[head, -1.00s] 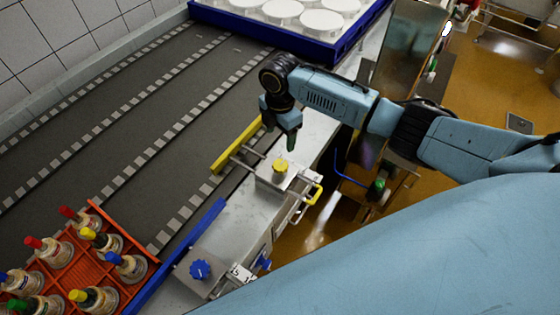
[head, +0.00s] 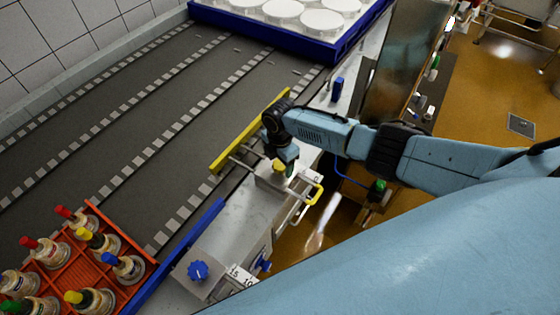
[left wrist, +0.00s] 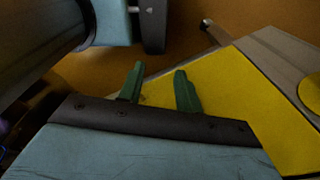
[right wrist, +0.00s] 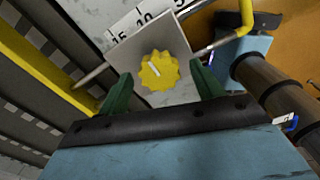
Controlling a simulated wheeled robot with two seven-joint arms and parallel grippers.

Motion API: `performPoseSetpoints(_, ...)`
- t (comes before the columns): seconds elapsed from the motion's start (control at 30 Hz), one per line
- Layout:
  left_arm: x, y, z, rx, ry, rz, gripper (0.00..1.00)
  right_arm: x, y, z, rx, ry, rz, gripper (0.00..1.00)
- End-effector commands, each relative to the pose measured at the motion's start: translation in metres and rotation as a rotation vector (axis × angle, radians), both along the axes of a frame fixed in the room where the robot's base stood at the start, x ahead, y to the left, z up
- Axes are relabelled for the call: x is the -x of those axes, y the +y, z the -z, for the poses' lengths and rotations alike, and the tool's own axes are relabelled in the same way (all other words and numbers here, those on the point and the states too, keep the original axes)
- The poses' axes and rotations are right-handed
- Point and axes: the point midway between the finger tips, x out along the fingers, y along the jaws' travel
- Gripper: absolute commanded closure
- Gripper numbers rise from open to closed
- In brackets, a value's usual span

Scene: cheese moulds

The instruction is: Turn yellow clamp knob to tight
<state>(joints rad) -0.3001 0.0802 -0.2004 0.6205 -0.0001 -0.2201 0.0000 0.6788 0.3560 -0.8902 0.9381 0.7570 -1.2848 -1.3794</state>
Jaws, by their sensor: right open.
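The yellow clamp knob (head: 280,166) sits on a grey metal block (head: 267,180) beside the conveyor. In the right wrist view the knob (right wrist: 159,71) is scalloped with a pale pointer mark. My right gripper (head: 282,163) is open and points down at the knob from above. In the right wrist view its green fingers (right wrist: 160,88) stand apart, one on each side of the knob, with visible gaps. In the left wrist view my left gripper (left wrist: 158,80) is open and empty, above a flat yellow surface (left wrist: 240,100). The left gripper is not seen in the head view.
A yellow guide rail (head: 235,140) lies along the conveyor beside the block. A yellow handle (head: 318,195) sticks out to the right. A blue knob (head: 198,270) and blue rail (head: 180,255) are nearer. An orange crate of bottles (head: 140,275) stands left; a blue tray of white moulds (head: 300,45) stands behind.

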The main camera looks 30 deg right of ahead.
Motion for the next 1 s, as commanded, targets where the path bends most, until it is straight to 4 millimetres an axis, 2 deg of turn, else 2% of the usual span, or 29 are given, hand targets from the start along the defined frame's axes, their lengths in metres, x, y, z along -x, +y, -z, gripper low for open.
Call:
performPoseSetpoints(0.13, -0.0002, 0.0001, -0.0002, 0.000, 0.000, 0.000, 0.66, -0.0002, 0.0001, -0.0005, 0.000, 0.000, 0.000, 0.34)
performPoseSetpoints(0.47, -0.0003, 0.0001, -0.0001, 0.000, 0.000, 0.000, 0.66, 0.0000, -0.0001, -0.0006, 0.000, 0.000, 0.000, 0.77)
performPoseSetpoints(0.77, -0.0003, 0.0002, -0.0019, 0.000, 0.000, -0.001, 0.66, 0.0000, 0.0000, -0.0011, 0.000, 0.001, 0.032, 0.78)
performPoseSetpoints(1.0, -0.0003, 0.0002, -0.0077, 0.000, 0.000, -0.001, 0.66, -0.0004, 0.0006, -0.0020, -0.001, 0.001, 0.162, 0.78)
